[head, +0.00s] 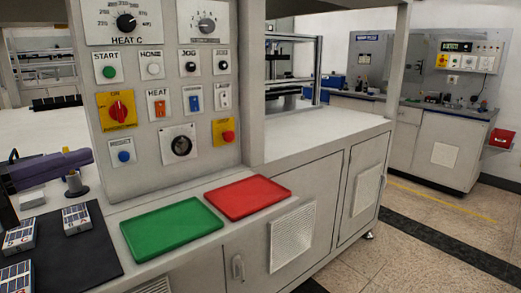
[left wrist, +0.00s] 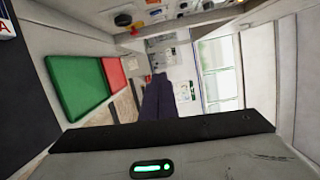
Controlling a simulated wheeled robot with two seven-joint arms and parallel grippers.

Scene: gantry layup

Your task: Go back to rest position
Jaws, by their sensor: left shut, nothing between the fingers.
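My left gripper (head: 80,158) comes in at the left edge of the head view. Its purple fingers are shut with nothing between them, and they point right, above the worktop by the black mat. In the left wrist view the purple fingers (left wrist: 158,98) stick out past the dark gripper body, together and empty. My right gripper is in neither view.
A black mat (head: 75,255) with several labelled boxes (head: 76,219) lies below the gripper. A green tray (head: 172,228) and a red tray (head: 247,196) lie on the worktop before the control panel (head: 165,85). Open floor (head: 420,235) lies at right.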

